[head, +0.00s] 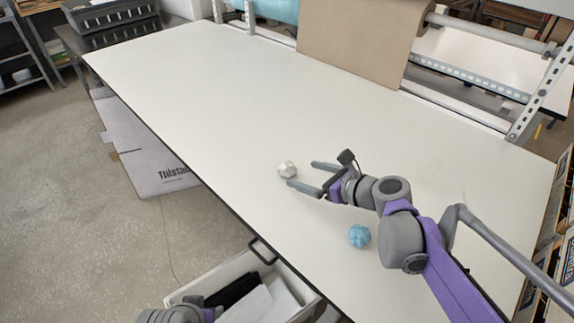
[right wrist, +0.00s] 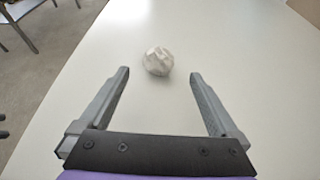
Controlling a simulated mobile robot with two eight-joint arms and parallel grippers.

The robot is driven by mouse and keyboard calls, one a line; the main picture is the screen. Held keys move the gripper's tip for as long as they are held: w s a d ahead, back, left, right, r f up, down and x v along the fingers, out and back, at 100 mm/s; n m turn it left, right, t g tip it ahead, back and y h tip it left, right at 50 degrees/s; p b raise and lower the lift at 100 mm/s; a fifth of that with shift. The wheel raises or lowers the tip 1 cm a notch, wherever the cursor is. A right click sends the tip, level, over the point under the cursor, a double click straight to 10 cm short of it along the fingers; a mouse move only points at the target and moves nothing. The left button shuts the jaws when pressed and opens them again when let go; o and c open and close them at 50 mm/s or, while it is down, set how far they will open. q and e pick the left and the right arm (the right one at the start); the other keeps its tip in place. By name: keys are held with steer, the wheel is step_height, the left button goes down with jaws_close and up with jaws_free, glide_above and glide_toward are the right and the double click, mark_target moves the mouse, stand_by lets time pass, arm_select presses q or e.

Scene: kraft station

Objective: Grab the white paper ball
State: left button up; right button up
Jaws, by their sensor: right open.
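The white paper ball (head: 287,169) lies on the white table in the head view. It also shows in the right wrist view (right wrist: 158,61), just beyond the fingertips and roughly centred between them. My right gripper (head: 302,174) is open and empty, low over the table, with its two fingers pointing left toward the ball. In the right wrist view the fingers of this gripper (right wrist: 160,75) are wide apart, and the ball is not between them. Only part of my left arm shows at the bottom edge of the head view; its gripper is not visible.
A blue paper ball (head: 360,236) lies on the table near my right forearm. The white table (head: 190,90) is clear to the left. Brown kraft paper (head: 350,45) hangs at the back edge. An open drawer or bin (head: 185,290) sits below the front edge.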

mark_target(294, 172)
steer(key=x, duration=0.8)
steer(key=shift+s+f, duration=0.1)
steer(key=shift+f, duration=0.1)
